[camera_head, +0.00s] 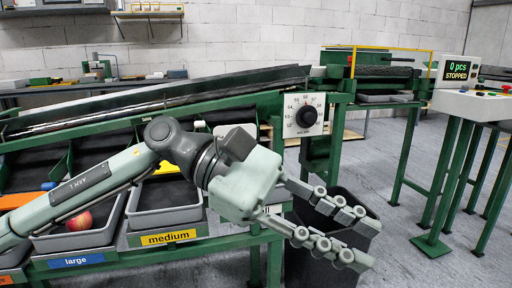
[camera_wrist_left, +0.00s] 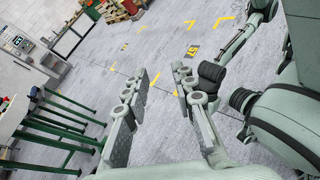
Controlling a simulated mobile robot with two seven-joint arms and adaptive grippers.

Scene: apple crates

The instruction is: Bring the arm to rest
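My left arm reaches in from the left across the crates in the head view. Its left gripper (camera_head: 358,236) is open and empty, with its two fingers apart, in front of a dark bin (camera_head: 335,265). In the left wrist view the same gripper (camera_wrist_left: 161,78) shows its fingers apart with only floor between them. My right gripper cannot be made out in either view. Parts of my own body show at the right of the left wrist view.
The grey large crate (camera_head: 100,236) holds a red apple. The medium crate (camera_head: 165,217) looks empty where visible. A dial box (camera_head: 305,114) stands on the green conveyor frame. A display reading STOPPED (camera_head: 458,70) is at right. Open floor lies right of the bin.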

